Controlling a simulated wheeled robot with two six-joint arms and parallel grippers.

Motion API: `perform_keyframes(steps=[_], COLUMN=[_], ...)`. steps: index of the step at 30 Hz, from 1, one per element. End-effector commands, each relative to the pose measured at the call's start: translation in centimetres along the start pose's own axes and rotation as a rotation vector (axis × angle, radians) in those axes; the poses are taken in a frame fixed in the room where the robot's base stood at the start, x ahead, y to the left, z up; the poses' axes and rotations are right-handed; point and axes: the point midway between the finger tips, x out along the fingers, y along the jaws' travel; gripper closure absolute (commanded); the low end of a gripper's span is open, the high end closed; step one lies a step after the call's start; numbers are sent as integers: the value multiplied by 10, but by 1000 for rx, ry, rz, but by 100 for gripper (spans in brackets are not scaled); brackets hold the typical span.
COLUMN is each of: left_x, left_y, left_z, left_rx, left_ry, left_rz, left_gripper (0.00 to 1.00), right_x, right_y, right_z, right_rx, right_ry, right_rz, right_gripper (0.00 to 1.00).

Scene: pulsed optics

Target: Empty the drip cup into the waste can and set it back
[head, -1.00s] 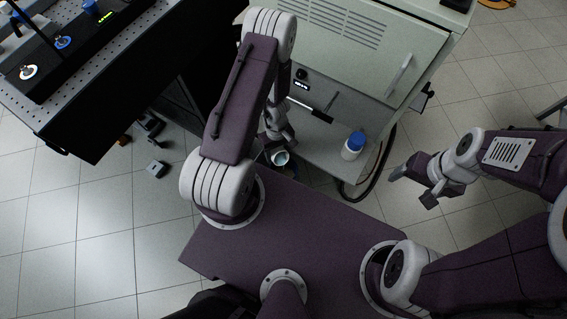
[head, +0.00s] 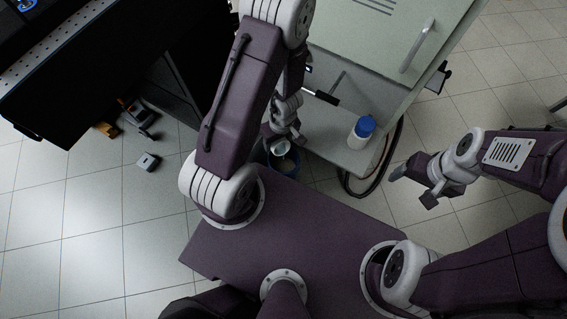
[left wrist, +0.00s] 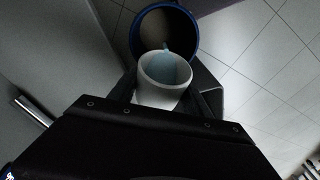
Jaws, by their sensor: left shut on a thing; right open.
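My left gripper (left wrist: 165,92) is shut on the white drip cup (left wrist: 160,97), with a finger on each side of it. Light blue liquid shows inside the cup, and a pale blue streak at its far lip reaches over the waste can. The waste can (left wrist: 137,38), round with a blue rim, is just beyond the cup and partly hidden by it. In the head view my left gripper (head: 283,139) holds the cup (head: 281,147) over the can (head: 290,174), beside the cabinet. My right gripper (head: 413,184) is open and empty, well to the right over the floor.
A white bottle with a blue cap (head: 360,133) stands on the cabinet's low shelf (head: 325,142). A dark hose (head: 379,175) hangs beside it. The cabinet (head: 385,40) is behind. A black optical table (head: 60,85) is at left, with small items (head: 148,161) on the floor.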

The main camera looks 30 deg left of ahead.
Motion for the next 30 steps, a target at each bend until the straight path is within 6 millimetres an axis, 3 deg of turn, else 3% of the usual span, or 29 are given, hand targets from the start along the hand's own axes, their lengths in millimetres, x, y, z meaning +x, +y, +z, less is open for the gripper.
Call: perform_keyframes(steps=[1,6,15,18,22,30], left_x=[8,3,-3,-7,-14,-10], left_y=[2,1,0,0,-2,0], left_z=[3,6,5,9,10,10], left_rx=[5,-1,-8,-1,-12,-23], left_ry=[30,155,187,272,355,379], left_rz=[1,-2,-4,-8,-15,-7], left_gripper=[100,100,100,100,100,100], right_x=[16,34,31,28,8,10], right_y=[0,1,1,1,0,0], right_z=[2,4,3,3,1,1], right_rx=[0,0,0,0,0,0], right_ry=[0,-1,-1,-1,0,-1], right_rz=[0,0,0,0,0,0], right_gripper=[24,24,24,24,24,24])
